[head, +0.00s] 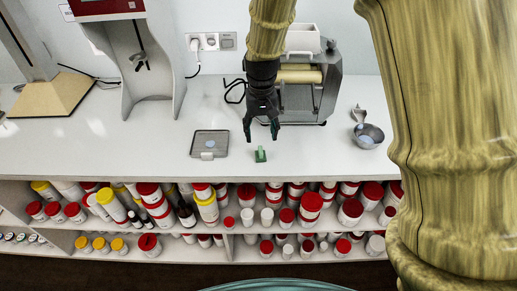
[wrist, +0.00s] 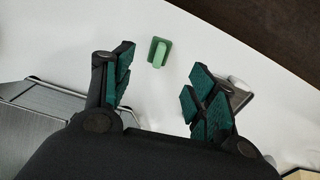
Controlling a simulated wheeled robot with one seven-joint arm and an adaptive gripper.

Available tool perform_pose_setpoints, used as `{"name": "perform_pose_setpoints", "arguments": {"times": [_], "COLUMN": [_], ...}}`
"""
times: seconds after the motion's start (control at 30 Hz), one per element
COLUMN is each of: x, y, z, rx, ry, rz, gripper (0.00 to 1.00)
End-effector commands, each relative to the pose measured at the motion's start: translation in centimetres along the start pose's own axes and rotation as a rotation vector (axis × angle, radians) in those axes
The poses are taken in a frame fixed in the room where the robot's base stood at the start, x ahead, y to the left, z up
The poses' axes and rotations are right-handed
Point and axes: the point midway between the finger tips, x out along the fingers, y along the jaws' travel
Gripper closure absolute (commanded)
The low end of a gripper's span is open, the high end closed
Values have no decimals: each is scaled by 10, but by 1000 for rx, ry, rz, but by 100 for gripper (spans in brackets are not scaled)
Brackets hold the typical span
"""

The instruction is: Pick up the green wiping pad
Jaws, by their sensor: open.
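The green wiping pad (head: 260,155) lies on the white counter (head: 340,150) near its front edge, a small dark green base with a lighter green grip on top. In the head view my gripper (head: 261,132) points down just behind and above the pad, with its fingers spread and nothing between them. In the wrist view the pad (wrist: 159,52) shows beyond the gap between the open fingertips (wrist: 158,82), apart from both. The pad is fully visible in both views.
A metal bowl (head: 369,135) is to the right. A roller mill (head: 305,85) stands behind my gripper. Shelves of red-lidded jars (head: 310,207) are below the counter. Counter around the pad is clear.

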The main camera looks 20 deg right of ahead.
Motion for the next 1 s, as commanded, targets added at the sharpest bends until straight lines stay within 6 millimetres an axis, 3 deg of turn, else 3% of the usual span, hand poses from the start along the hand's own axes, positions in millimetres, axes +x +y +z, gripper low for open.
{"name": "perform_pose_setpoints", "arguments": {"times": [0.3,0.67,1.0], "x": [36,51,81], "y": [9,6,0], "z": [2,0,-3], "rx": [13,12,11], "ry": [-4,-2,-4], "rz": [1,0,0], "gripper": [43,43,43]}}
